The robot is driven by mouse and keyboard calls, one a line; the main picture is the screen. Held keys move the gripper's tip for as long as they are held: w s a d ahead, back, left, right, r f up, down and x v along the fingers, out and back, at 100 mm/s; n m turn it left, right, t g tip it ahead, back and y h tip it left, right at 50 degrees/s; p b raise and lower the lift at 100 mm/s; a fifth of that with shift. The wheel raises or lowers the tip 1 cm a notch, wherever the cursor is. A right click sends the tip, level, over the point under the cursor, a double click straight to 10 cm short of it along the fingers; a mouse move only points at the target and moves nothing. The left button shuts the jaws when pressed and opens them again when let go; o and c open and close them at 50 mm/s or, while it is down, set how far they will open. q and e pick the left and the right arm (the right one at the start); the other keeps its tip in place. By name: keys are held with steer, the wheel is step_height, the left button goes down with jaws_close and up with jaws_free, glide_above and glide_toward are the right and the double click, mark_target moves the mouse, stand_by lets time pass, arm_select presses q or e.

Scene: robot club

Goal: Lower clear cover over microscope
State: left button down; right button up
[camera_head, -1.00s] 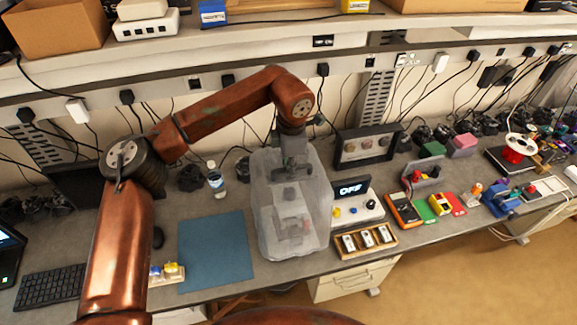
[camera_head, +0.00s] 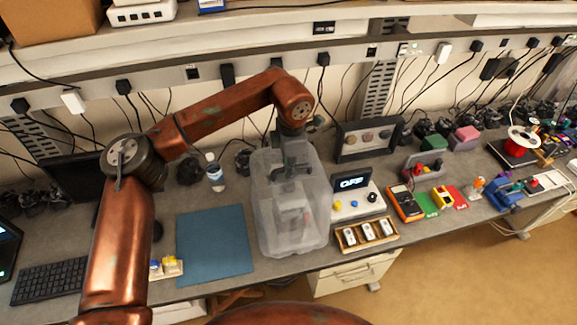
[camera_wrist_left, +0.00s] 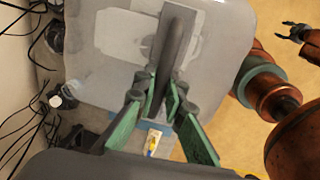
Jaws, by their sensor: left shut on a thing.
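The clear cover (camera_head: 265,225) is a frosted, see-through box standing upright on or just above the bench, right of the blue mat; I cannot tell whether its lower rim touches. The microscope (camera_head: 291,215) shows blurred through its wall, inside the cover. My left gripper (camera_head: 291,172) is at the cover's top, shut on its handle. In the left wrist view the green-padded fingers (camera_wrist_left: 160,100) close around the grey handle bar (camera_wrist_left: 175,45), with the cover's top (camera_wrist_left: 225,50) beyond. My right gripper (camera_wrist_left: 293,31) shows small at the upper right of the wrist view, open and empty.
Close right of the cover are a box with an "OFF" display (camera_head: 352,196) and a wooden tray of slides (camera_head: 366,235). A bottle (camera_head: 215,173) stands behind the blue mat (camera_head: 214,246). The mat is bare. A framed panel (camera_head: 368,141) stands behind.

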mark_target(289, 180)
arm_select(q)
steer(key=shift+f+b, duration=1)
steer(key=shift+f, duration=0.85)
steer(key=shift+s+f+b, duration=0.2)
steer(key=shift+f+b, duration=0.3)
steer(key=shift+f, duration=0.4)
steer(key=c, duration=2)
jaws_free()
steer(key=shift+o, duration=0.3)
steer(key=shift+r, duration=0.1)
